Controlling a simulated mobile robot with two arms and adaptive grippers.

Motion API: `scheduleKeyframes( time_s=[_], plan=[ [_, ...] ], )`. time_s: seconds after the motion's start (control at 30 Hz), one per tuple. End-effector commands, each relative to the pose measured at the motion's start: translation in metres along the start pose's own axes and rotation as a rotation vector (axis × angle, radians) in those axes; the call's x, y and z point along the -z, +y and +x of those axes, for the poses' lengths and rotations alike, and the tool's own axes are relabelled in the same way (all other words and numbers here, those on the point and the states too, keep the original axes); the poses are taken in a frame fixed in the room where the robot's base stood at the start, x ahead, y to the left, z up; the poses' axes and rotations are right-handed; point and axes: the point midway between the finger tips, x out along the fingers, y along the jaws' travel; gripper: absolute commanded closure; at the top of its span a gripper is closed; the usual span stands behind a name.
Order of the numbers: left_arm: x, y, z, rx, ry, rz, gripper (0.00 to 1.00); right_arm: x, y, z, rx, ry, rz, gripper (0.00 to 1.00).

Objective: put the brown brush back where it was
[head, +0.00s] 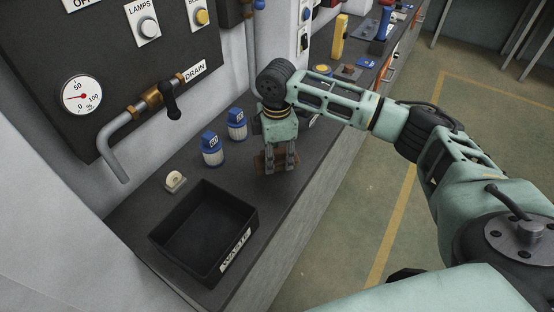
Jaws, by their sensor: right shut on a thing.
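My right gripper (277,157) points down over the dark counter, right of two blue-capped bottles. It is shut on the brown brush (263,163), which shows as a small brown block between and beside the fingers. The fingers hide part of the brush. I cannot tell whether the brush touches the counter or hangs just above it. My left gripper is not in view.
A black bin labelled WASTE (249,226) stands at the counter's near end. Two blue-capped bottles (212,150) and a small cream object (175,181) stand behind it. A drain pipe (124,127) juts from the wall panel. A yellow upright object (340,37) stands farther along.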

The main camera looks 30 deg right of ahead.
Motion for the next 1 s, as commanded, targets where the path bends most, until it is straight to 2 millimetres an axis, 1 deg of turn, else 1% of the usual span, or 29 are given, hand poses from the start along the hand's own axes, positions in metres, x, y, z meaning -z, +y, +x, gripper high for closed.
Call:
scheduleKeyframes(
  time_s=[0.03, 0.1, 0.2, 0.53, 0.57, 0.7, 0.77, 1.0],
  plan=[
    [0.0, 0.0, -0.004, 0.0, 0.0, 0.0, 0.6, -0.001, -0.001, 0.006, 0.002, -0.002, 0.001, 0.86],
    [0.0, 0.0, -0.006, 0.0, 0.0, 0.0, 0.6, 0.0, -0.001, 0.015, 0.002, -0.001, 0.0, 0.86],
    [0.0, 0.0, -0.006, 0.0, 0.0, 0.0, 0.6, 0.0, 0.0, 0.022, 0.0, 0.001, 0.0, 0.86],
    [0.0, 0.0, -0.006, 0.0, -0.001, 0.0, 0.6, 0.0, -0.001, 0.025, 0.0, 0.001, 0.0, 0.86],
    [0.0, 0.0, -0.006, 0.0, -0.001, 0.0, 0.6, 0.0, -0.001, 0.025, 0.0, 0.0, 0.0, 0.64],
    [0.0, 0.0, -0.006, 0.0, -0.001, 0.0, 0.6, 0.0, -0.001, 0.025, 0.0, 0.0, 0.0, 0.51],
    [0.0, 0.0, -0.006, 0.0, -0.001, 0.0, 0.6, 0.0, -0.001, 0.025, 0.0, 0.0, 0.0, 0.46],
    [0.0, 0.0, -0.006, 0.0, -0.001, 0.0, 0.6, 0.0, -0.001, 0.025, 0.0, 0.0, 0.0, 0.46]
  ],
)
